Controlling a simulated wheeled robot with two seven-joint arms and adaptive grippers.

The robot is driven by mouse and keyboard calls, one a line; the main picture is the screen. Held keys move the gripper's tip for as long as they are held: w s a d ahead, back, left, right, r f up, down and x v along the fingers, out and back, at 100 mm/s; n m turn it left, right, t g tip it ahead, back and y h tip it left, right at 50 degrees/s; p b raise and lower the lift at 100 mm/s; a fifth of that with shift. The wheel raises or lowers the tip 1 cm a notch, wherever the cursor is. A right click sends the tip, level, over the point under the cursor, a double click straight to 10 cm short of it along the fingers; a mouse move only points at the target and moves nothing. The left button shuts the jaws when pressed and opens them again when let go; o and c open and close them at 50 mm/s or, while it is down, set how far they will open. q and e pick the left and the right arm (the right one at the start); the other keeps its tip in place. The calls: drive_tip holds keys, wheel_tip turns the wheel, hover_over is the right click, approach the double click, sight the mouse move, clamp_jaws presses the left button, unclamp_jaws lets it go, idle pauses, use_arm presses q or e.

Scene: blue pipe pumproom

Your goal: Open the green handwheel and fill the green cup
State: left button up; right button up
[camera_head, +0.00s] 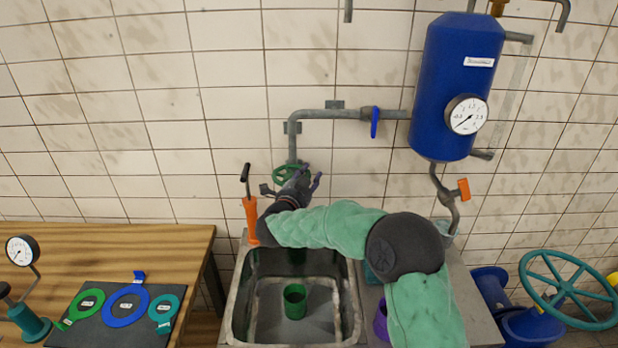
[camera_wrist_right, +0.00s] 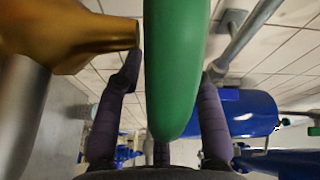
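The green handwheel (camera_head: 284,174) sits on the grey pipe above the sink, partly hidden behind my right gripper (camera_head: 309,176). The green cup (camera_head: 294,301) stands upright in the sink basin (camera_head: 345,300), below the handwheel and apart from my gripper. Its contents are too dark to tell. My left gripper does not show.
An orange hand pump (camera_head: 251,217) stands at the sink's back left corner. A wooden table (camera_head: 150,240) at left holds a dark mat with coloured rings. A blue tank (camera_head: 458,85) with a gauge hangs at upper right. A large teal wheel (camera_head: 568,290) stands at right.

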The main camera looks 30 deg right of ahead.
drive_tip(key=shift+w+d, duration=0.15)
drive_tip(key=shift+d, duration=0.05)
clamp_jaws()
drive_tip(key=m+g+h, duration=0.1)
drive_tip(key=a+m+g+p, duration=0.1)
drive_tip(key=g, duration=0.1)
drive_tip(key=shift+s+h, duration=0.35)
drive_tip(key=shift+h, duration=0.05)
drive_tip(key=shift+s+a+f+m+g+h+p, duration=0.15)
drive_tip(key=shift+m+g+h+p, duration=0.1)
drive_tip(key=shift+m+g, duration=0.4)
drive_tip(key=shift+s+a+r+m+g+h+p, duration=0.15)
drive_tip(key=shift+m+g, duration=0.25)
drive_tip(key=shift+g, duration=0.4)
drive_tip(key=shift+s+a+f+m+g+h+p, duration=0.1)
drive_tip(key=shift+s+f+m+g+h+p, duration=0.15)
drive_tip(key=shift+m+g, duration=0.4)
drive_tip(key=shift+w, duration=0.1)
